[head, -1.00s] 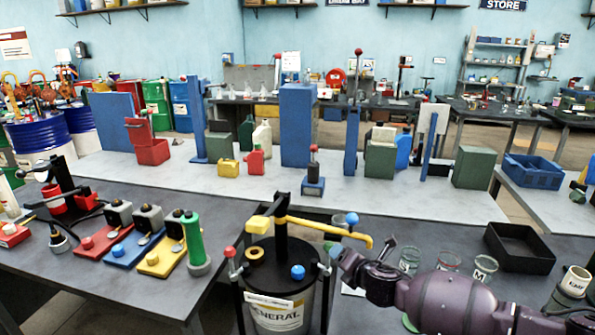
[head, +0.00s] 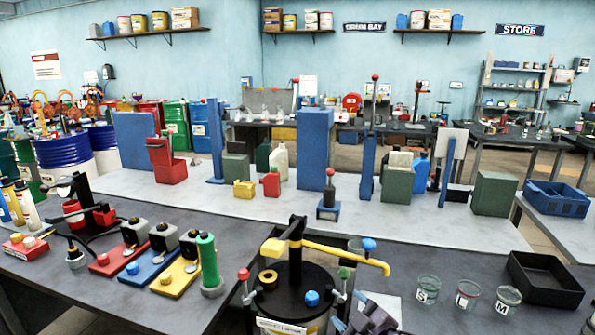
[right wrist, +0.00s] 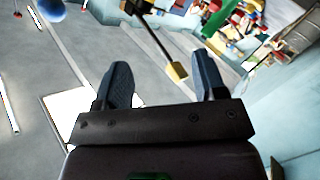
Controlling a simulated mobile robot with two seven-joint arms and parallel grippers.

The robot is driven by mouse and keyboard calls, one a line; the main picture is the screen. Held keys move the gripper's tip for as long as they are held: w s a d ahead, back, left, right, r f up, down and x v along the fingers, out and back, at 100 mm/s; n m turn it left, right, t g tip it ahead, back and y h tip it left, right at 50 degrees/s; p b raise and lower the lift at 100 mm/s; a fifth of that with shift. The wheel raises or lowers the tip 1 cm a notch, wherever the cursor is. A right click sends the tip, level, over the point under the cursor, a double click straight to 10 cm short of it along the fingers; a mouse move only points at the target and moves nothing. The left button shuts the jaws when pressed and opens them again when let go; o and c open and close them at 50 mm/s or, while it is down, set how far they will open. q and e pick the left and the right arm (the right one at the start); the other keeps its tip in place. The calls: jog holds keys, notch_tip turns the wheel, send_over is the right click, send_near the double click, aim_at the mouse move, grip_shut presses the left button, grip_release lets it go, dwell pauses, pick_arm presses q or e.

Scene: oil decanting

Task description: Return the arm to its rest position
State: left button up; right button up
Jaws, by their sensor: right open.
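My right gripper (head: 352,325) shows at the bottom edge of the head view, just right of the black drum pump lid. In the right wrist view its two blue-grey fingers (right wrist: 165,85) are spread apart with nothing between them. The drum with the black lid (head: 290,296) carries a pump with a yellow spout (head: 345,255) that reaches right above the gripper. In the right wrist view the yellow spout tip (right wrist: 177,71) lies beyond the fingers. Most of my right arm is out of the head view. My left gripper is not in view.
Three glass jars (head: 467,293) stand right of the gripper, beside a black tray (head: 545,278). Red, blue and yellow bases (head: 178,277) and a green cylinder (head: 209,262) stand left of the drum. A pale bench (head: 400,230) with cans lies behind.

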jog(key=s+d+f+m+g+h, duration=0.1)
jog(key=s+d+f+m, duration=0.3)
jog(key=s, duration=0.5)
jog(key=s+d+f+m+g+h, duration=0.1)
jog(key=s+d+f+m+h, duration=0.3)
jog(key=s+d+f, duration=0.2)
jog(key=s+d+f+m+g+h, duration=0.1)
jog(key=s+d+f+m+h, duration=0.1)
jog(key=s+d+f, duration=0.4)
jog(key=s+f+m, duration=0.1)
jog(key=s+f, duration=0.2)
jog(key=s, duration=0.3)
jog(key=shift+m+b, duration=0.3)
jog(key=shift+m, duration=0.1)
jog(key=shift+o, duration=0.3)
jog(key=shift+w+d, duration=0.1)
jog(key=shift+w, duration=0.1)
dwell(0.4)
